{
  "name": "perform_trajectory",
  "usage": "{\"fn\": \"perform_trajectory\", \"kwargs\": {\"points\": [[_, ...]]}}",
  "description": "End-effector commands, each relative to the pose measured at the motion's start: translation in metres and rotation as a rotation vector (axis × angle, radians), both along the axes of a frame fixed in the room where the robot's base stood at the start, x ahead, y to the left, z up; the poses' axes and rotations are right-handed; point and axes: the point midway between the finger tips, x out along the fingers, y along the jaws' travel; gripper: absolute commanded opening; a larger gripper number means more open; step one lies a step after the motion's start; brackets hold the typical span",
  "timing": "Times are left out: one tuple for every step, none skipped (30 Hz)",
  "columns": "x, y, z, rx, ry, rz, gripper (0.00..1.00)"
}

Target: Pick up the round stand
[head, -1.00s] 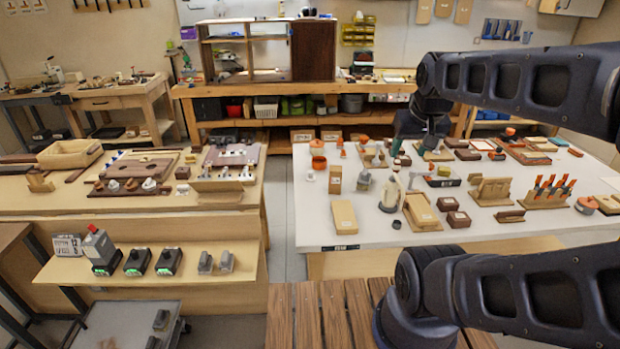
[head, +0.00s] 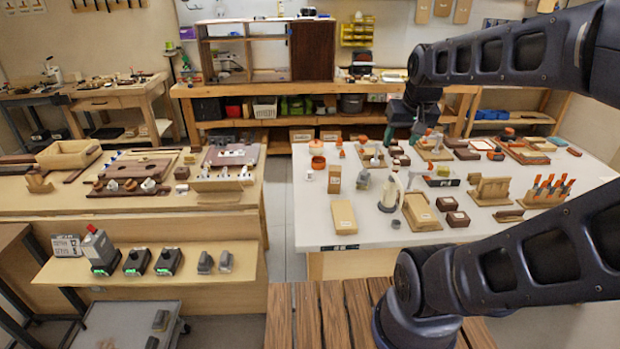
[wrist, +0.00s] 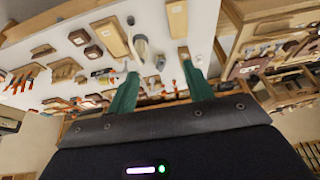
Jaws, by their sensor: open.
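My gripper (head: 403,136) is above the far half of the white table (head: 290,190) in the head view. In the wrist view its two green fingers (wrist: 160,70) are apart, with nothing held between them. I cannot tell for sure which thing is the round stand. A small round orange thing (head: 317,149) stands near the table's far left corner, left of my gripper. A pale bottle-like thing (head: 390,190) stands nearer the front of the table, and other small pieces are too small to make out.
The white table is crowded with wooden blocks, a tan box (head: 344,217), a rack with orange-handled tools (head: 548,190) and dark brown boxes (head: 457,218). A wooden bench (head: 230,197) stands to the left across a gap. A shelf cabinet (head: 268,50) is at the back.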

Motion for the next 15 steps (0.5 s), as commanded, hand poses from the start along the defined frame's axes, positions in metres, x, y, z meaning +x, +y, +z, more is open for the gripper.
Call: {"fn": "perform_trajectory", "kwargs": {"points": [[0.014, 0.002, 0.0, 0.007, 0.008, 0.0, 0.51], [0.022, 0.003, 0.0, 0.011, 0.009, -0.002, 0.51], [0.033, 0.005, 0.0, 0.016, 0.01, -0.004, 0.51], [0.041, 0.007, 0.0, 0.02, 0.012, -0.006, 0.51], [0.049, 0.008, 0.0, 0.024, 0.013, -0.009, 0.51], [0.06, 0.01, -0.001, 0.028, 0.014, -0.013, 0.51], [0.068, 0.011, -0.002, 0.031, 0.016, -0.015, 0.51], [0.076, 0.013, -0.003, 0.035, 0.018, -0.018, 0.51], [0.087, 0.015, -0.004, 0.039, 0.018, -0.021, 0.51], [0.096, 0.017, -0.005, 0.042, 0.02, -0.023, 0.51], [0.104, 0.019, -0.007, 0.044, 0.022, -0.026, 0.51], [0.115, 0.021, -0.009, 0.047, 0.023, -0.029, 0.51], [0.123, 0.023, -0.011, 0.05, 0.024, -0.034, 0.51], [0.131, 0.025, -0.013, 0.052, 0.027, -0.036, 0.51], [0.142, 0.028, -0.016, 0.054, 0.028, -0.038, 0.51]]}}
